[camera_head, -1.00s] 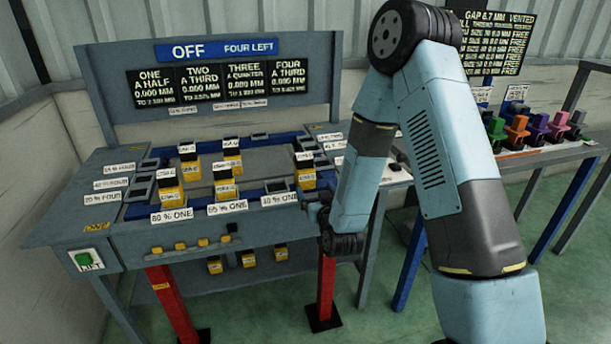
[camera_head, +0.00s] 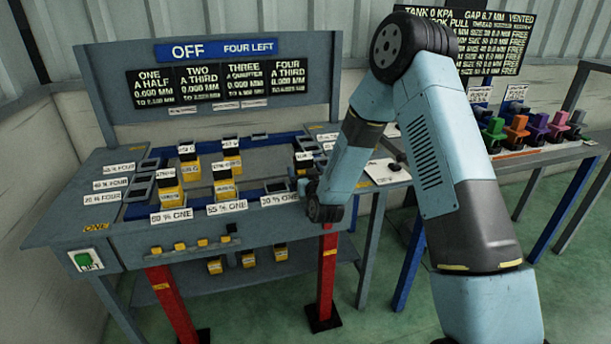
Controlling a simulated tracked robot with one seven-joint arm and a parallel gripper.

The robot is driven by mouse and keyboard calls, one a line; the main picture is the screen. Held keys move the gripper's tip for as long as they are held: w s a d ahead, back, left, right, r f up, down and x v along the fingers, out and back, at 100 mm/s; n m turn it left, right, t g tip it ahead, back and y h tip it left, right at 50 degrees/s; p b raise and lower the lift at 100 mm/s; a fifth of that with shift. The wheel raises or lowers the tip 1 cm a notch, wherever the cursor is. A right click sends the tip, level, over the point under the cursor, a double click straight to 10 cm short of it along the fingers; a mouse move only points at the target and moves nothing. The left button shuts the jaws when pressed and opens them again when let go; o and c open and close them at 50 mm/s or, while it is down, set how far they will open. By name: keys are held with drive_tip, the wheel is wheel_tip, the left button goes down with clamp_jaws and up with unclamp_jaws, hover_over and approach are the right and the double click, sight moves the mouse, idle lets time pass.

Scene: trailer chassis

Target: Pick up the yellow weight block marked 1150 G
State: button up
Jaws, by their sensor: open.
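Several yellow weight blocks with dark tops and white labels stand on the grey bench: one at the front left (camera_head: 168,192), one behind it (camera_head: 190,170), one front centre (camera_head: 224,190) and one back centre (camera_head: 231,162). The labels are too small to read, so I cannot tell which block is marked 1150 G. My gripper (camera_head: 304,187) is open at the right end of the bench, close to the right-hand block. Its fingers are small and dark, and I cannot tell whether they touch the block.
A blue frame (camera_head: 140,209) with grey slots surrounds the blocks. A sign panel (camera_head: 215,85) rises behind the bench. Smaller yellow pieces (camera_head: 180,246) line its front edge, and more yellow blocks (camera_head: 248,259) sit underneath. A second table with coloured parts (camera_head: 540,124) stands at right.

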drive_tip(key=shift+w+a, duration=0.2)
drive_tip(key=shift+w, duration=0.35)
drive_tip(key=shift+c, duration=0.3)
clamp_jaws()
idle(0.3)
